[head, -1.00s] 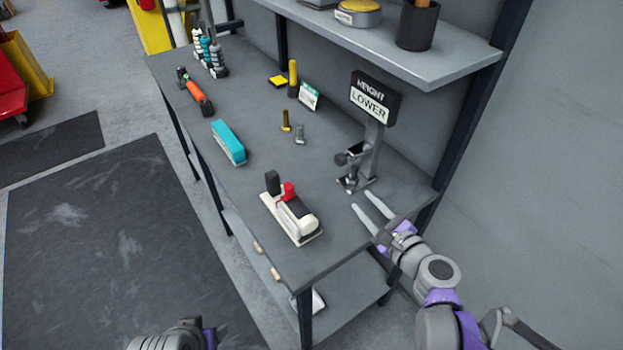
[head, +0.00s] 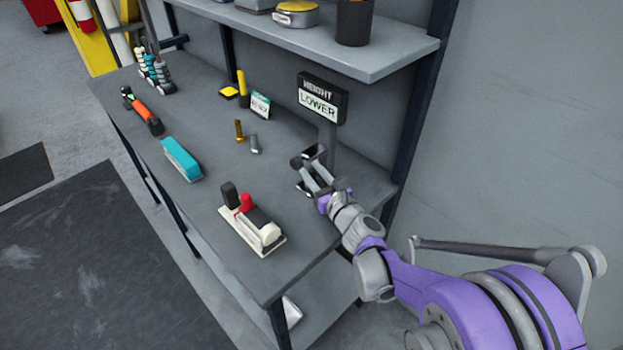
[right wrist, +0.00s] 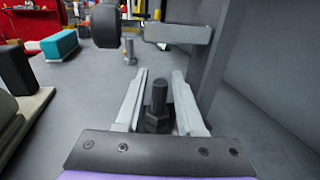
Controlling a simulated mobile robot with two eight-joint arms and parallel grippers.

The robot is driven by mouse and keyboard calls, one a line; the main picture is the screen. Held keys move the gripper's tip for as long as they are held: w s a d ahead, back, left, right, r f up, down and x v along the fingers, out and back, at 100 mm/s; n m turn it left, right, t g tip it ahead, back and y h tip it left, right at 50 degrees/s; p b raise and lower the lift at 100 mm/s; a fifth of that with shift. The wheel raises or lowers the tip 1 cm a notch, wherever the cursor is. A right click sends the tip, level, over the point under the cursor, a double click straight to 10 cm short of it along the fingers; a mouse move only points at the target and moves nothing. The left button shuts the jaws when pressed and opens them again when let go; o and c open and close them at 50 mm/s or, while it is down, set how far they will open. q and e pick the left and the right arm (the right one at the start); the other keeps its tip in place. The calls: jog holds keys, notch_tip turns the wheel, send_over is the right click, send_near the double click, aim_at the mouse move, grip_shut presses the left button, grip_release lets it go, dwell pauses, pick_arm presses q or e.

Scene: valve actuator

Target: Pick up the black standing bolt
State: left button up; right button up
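The black standing bolt (right wrist: 158,98) shows in the right wrist view as a dark upright shaft on a wider hex base. It stands between the two fingers of my right gripper (right wrist: 157,78), with a visible gap on each side. The fingers are open around it and do not seem to touch it. In the head view my right gripper (head: 314,174) is over the bench at the foot of the height stand, and I cannot make out the bolt there. My left gripper is not in view.
The height sign (head: 321,98) stands just behind my right gripper. A white device with a red knob (head: 252,230) is to the left. A brass bolt (head: 239,131), a silver bolt (head: 254,145) and a teal box (head: 181,159) are farther off. A shelf (head: 390,58) hangs above.

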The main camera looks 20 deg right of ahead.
aim_at(310, 169)
jog(key=w, duration=0.3)
jog(key=shift+w+a+f, duration=0.1)
jog(key=shift+w, duration=0.1)
jog(key=shift+s, duration=0.1)
jog(key=shift+c, duration=0.3)
grip_shut()
